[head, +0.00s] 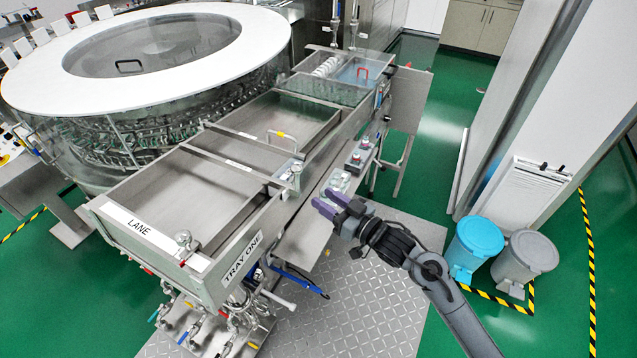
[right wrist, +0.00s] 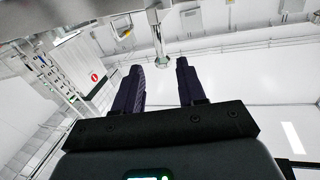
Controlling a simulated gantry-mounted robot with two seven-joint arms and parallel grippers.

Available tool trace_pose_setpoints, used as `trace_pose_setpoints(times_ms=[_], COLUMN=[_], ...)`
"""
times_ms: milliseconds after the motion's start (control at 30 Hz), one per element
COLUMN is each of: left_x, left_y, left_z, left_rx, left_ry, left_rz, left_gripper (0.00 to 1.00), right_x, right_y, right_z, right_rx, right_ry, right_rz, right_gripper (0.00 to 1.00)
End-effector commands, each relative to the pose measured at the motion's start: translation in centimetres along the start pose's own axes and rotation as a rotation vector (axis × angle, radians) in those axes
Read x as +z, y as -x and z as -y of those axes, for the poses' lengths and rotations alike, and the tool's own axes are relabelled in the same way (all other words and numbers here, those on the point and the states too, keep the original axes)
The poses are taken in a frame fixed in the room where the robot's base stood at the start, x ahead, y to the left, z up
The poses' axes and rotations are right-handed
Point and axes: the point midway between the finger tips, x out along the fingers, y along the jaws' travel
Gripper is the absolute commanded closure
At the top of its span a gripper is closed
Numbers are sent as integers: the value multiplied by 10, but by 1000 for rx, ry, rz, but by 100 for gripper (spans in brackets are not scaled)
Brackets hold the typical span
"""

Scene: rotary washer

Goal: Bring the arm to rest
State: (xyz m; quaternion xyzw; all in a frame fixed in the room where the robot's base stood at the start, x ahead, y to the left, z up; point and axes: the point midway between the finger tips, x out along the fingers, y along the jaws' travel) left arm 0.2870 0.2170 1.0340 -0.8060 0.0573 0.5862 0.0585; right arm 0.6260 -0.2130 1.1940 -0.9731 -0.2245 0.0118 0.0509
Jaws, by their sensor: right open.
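My right gripper (head: 329,205) is open and empty in the head view, in front of the steel washer's side shelf. Its arm comes in from the lower right. In the right wrist view its two purple fingers (right wrist: 161,88) stand apart with nothing between them that they hold. The camera there faces up toward the white walls and ceiling. My left gripper is in neither view.
The steel lane (head: 165,205) and tray section lie left of my gripper. The round washer (head: 60,72) stands behind. A blue bin (head: 474,247) and a grey bin (head: 525,262) stand at right. Diamond-plate floor (head: 360,300) below is open.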

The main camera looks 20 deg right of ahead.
Motion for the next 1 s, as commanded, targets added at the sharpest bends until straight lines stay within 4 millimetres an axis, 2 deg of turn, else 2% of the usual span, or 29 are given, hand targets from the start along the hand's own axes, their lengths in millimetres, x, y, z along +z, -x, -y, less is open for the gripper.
trace_pose_setpoints(times_ms=[167,267,367,433,567,700,833,900,1000], left_x=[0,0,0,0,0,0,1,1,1], left_y=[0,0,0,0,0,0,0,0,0], left_z=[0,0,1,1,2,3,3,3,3], left_rx=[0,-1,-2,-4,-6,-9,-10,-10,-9], left_ry=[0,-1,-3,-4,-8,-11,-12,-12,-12], left_rz=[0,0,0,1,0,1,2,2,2], left_gripper=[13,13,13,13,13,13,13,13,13], right_x=[8,29,66,95,137,170,180,179,171], right_y=[2,10,25,42,86,148,203,227,253], right_z=[1,4,16,35,74,102,114,117,120], right_rx=[1,3,4,-2,49,200,313,349,375], right_ry=[-6,-27,-70,-115,-197,-211,-188,-174,-151], right_rz=[11,42,92,127,220,444,675,786,917], right_gripper=[60,60,60,60,60,60,60,60,60])
